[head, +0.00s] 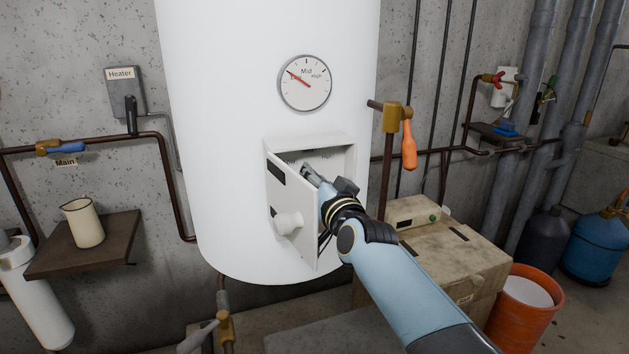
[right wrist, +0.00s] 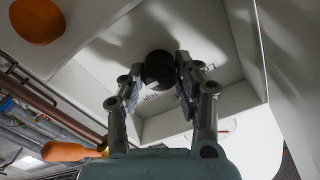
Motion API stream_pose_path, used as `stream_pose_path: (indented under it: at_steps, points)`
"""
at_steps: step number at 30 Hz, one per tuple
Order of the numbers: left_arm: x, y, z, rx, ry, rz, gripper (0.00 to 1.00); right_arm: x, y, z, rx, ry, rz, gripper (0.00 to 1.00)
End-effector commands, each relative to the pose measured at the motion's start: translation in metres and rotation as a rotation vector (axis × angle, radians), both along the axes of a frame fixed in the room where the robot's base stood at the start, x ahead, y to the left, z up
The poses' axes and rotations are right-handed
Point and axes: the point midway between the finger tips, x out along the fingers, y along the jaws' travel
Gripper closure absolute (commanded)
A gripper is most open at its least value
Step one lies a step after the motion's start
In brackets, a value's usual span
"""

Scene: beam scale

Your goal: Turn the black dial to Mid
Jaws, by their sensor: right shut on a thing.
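The black dial (right wrist: 158,70) sits inside the open white box on the front of the white tank. In the right wrist view my right gripper (right wrist: 156,80) has its two fingers on either side of the dial, shut on it. Printed lettering (right wrist: 152,98) shows beside the dial, but I cannot read it fully. In the head view my right gripper (head: 315,178) reaches into the box, and the dial is hidden there. The round gauge (head: 305,83) above has Low, Mid and High marks; its red needle points up and left, by Low. My left gripper is not in view.
The box door (head: 290,205), with a white knob, hangs open left of my right gripper. A brass valve with an orange handle (head: 409,150) is to the right of the tank. A cream mug (head: 83,224) stands on a shelf at left. Cardboard boxes (head: 445,245) stand below right.

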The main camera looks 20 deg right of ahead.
Motion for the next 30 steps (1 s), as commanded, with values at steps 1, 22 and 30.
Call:
stream_pose_path:
  at_steps: [1, 22, 30]
  points:
    - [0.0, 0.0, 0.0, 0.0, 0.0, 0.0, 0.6, 0.0, 0.0, -0.001, 0.0, 0.001, 0.0, 1.0]
    - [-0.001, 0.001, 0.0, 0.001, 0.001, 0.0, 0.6, -0.01, 0.0, -0.001, -0.001, 0.002, 0.0, 0.45]
    - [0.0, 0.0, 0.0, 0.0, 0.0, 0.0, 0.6, -0.066, -0.002, -0.002, 0.0, 0.003, -0.001, 0.45]
